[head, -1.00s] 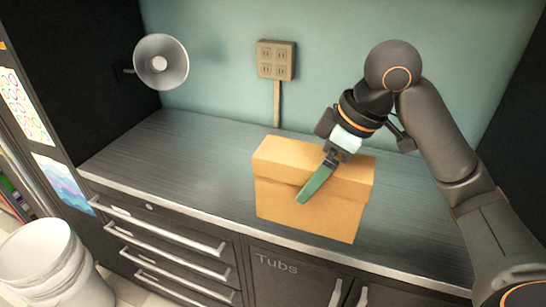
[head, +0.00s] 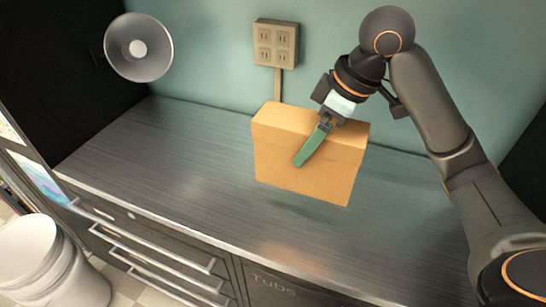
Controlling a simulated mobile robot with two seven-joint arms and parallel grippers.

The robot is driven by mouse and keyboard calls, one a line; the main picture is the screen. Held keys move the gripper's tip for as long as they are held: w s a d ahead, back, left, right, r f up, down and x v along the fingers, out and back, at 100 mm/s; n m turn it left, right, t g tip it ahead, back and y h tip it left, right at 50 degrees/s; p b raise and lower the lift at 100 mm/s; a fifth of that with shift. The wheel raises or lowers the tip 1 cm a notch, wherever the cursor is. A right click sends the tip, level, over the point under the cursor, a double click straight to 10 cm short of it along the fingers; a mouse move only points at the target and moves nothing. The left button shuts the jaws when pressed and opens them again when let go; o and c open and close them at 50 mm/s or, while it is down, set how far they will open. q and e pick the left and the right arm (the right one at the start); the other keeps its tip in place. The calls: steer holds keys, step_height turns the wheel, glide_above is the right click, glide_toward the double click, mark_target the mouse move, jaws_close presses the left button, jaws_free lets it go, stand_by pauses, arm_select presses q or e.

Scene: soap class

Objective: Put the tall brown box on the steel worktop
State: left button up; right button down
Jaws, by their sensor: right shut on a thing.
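The tall brown box (head: 318,170) is in the middle of the head view, over the steel worktop (head: 190,165). A soft shadow lies on the worktop below its lower edge, and the box looks held a little above the surface. My right gripper (head: 312,148) comes down from the upper right and is shut on the box. One green finger lies slanted across its front face; the other finger is hidden. My left gripper is not in view.
A round metal lamp (head: 138,48) and a wall socket (head: 276,42) are at the back. Drawers (head: 150,250) and a cupboard marked "Tubs" (head: 285,285) are below the front edge. White buckets (head: 40,265) stand at lower left. The worktop is clear left of the box.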

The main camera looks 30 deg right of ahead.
steer(key=w+a+f+b, duration=0.1)
steer(key=w+f, duration=1)
steer(key=shift+w+f, duration=0.35)
steer(key=shift+f, duration=0.05)
jaws_free()
steer(key=shift+f, duration=0.2)
steer(key=p+v, duration=0.1)
steer(key=v, duration=1.1)
steer(key=shift+r, duration=0.15)
